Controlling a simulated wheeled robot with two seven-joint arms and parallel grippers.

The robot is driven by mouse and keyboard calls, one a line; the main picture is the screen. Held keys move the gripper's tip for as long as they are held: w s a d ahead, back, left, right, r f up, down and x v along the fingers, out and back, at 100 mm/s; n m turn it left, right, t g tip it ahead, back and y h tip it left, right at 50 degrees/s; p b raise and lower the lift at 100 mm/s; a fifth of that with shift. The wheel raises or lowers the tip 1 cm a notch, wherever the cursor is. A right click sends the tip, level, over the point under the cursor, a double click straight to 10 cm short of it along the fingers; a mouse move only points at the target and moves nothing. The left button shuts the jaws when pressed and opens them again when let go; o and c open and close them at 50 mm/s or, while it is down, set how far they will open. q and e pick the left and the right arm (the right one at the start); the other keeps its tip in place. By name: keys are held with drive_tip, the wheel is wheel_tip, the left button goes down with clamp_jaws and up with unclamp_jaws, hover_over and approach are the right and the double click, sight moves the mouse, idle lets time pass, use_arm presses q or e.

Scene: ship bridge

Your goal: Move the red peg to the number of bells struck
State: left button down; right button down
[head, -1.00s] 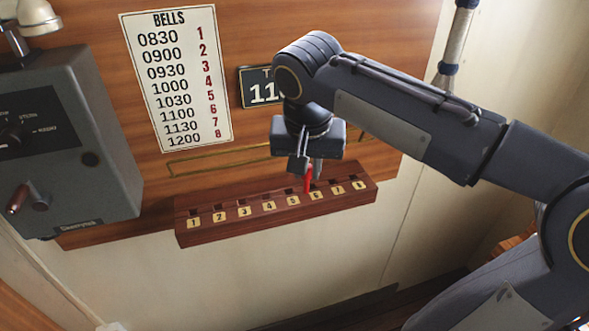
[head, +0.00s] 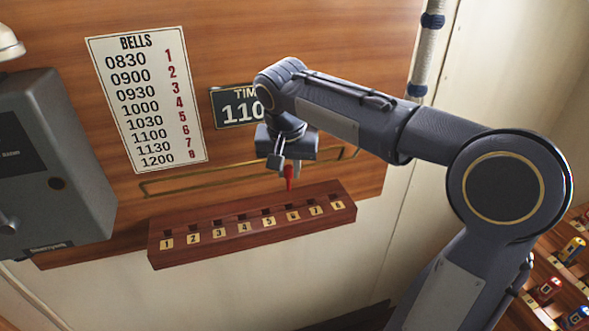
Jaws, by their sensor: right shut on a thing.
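The red peg (head: 289,178) is held point down by my right gripper (head: 287,167), which is shut on it. The peg's lower tip shows just above the back part of the wooden peg rail (head: 200,252), near the hole over number 6; its exact height is hard to tell. The rail has a row of square holes with plates numbered 1 to 8. The bells chart (head: 150,100) on the wall pairs times with red numbers. The time sign (head: 231,107) reads "110", with its right part hidden by my right arm. My left gripper is out of view.
A grey control box (head: 70,150) is on the wall at left. A brass-coloured strip (head: 215,178) runs above the rail. A rope with blue bands (head: 424,50) hangs at upper right. A rack with coloured pieces (head: 560,265) stands at lower right.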

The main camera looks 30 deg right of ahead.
sight(288, 190)
drive_tip(key=shift+f+b, duration=1.85)
drive_tip(key=shift+f, duration=0.2)
drive_tip(key=shift+f+b, duration=1.1)
drive_tip(key=shift+f, duration=0.55)
drive_tip(key=c, duration=1.2)
unclamp_jaws()
drive_tip(key=shift+c, duration=0.2)
drive_tip(key=shift+r, duration=0.1)
drive_tip(key=v, duration=0.7)
drive_tip(key=shift+r+p, duration=0.3)
drive_tip(key=shift+r, duration=0.05)
drive_tip(key=shift+a, duration=0.1)
drive_tip(key=s+a+f+n+t+y, duration=0.1)
drive_tip(key=s+a+f+n+y, duration=0.1)
drive_tip(key=s+f, duration=0.6)
drive_tip(key=s+a+f+n+t+y, duration=0.2)
drive_tip(key=s+f, duration=0.6)
drive_tip(key=s, duration=0.4)
drive_tip(key=shift+s+a+n+y, duration=0.25)
drive_tip(key=shift+a+n+y, duration=0.55)
drive_tip(key=shift+a, duration=0.25)
